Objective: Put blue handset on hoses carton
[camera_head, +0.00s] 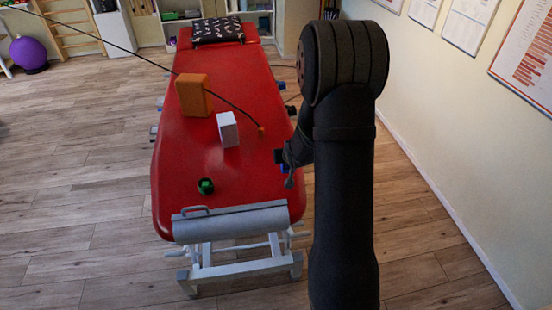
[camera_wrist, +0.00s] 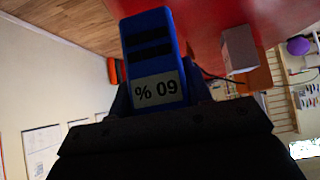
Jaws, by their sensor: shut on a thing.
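My gripper (camera_head: 284,160) is low at the right edge of the red treatment table. It is shut on the blue handset (camera_wrist: 176,62), which has dark stripes and a display. Only a small blue part of the handset shows in the head view (camera_head: 284,169). A white box (camera_head: 228,130) and a larger orange box (camera_head: 193,95) stand on the table, left of my gripper. Both also show in the wrist view, the white box (camera_wrist: 239,47) in front of the orange box (camera_wrist: 259,76). No lettering is readable, so I cannot tell which is the hoses carton.
A round black and green object (camera_head: 205,186) lies on the near part of the red table (camera_head: 240,175). A dark cable crosses above the table to a small orange end (camera_head: 261,131). A patterned pillow (camera_head: 217,30) is at the far end. The wall is to the right.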

